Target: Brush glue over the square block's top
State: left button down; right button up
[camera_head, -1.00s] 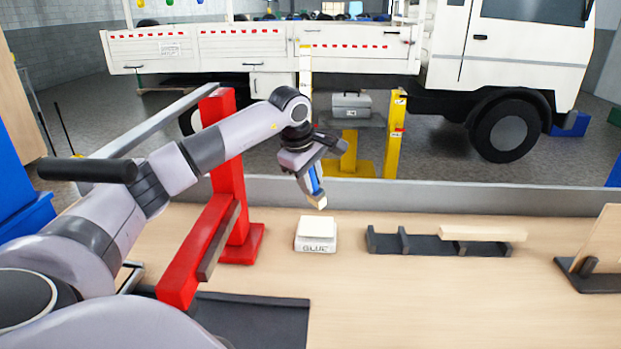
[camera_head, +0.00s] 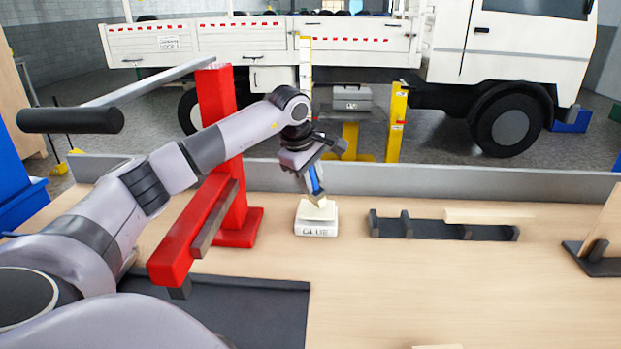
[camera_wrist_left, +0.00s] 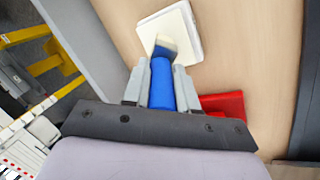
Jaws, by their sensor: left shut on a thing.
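My left gripper (camera_head: 314,176) is shut on the blue handle of a brush (camera_head: 316,184). In the left wrist view the gripper (camera_wrist_left: 161,88) has its fingers on both sides of the blue handle (camera_wrist_left: 162,85). The brush's pale tip (camera_wrist_left: 166,47) is over the white glue pad (camera_wrist_left: 186,22) and looks to be at its surface; exact contact cannot be told. The pad, marked GLUE (camera_head: 316,229), sits on the table. A pale piece (camera_head: 437,346) is cut off at the bottom edge; whether it is the square block cannot be told. My right gripper is not in view.
A red press (camera_head: 226,150) with a long lever stands left of the pad, under my left arm. A dark rack (camera_head: 425,230) with a pale wooden bar (camera_head: 488,215) lies to the right. A dark mat (camera_head: 250,305) is in front.

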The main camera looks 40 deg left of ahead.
pick_arm(q)
jog(key=shift+f+b, duration=0.6)
jog(key=shift+f, duration=0.55)
dwell(1.0)
dwell(1.3)
dwell(0.4)
notch_tip(320, 180, up, 7)
jog(key=p, duration=0.7)
jog(key=shift+r, duration=0.1)
dwell(0.8)
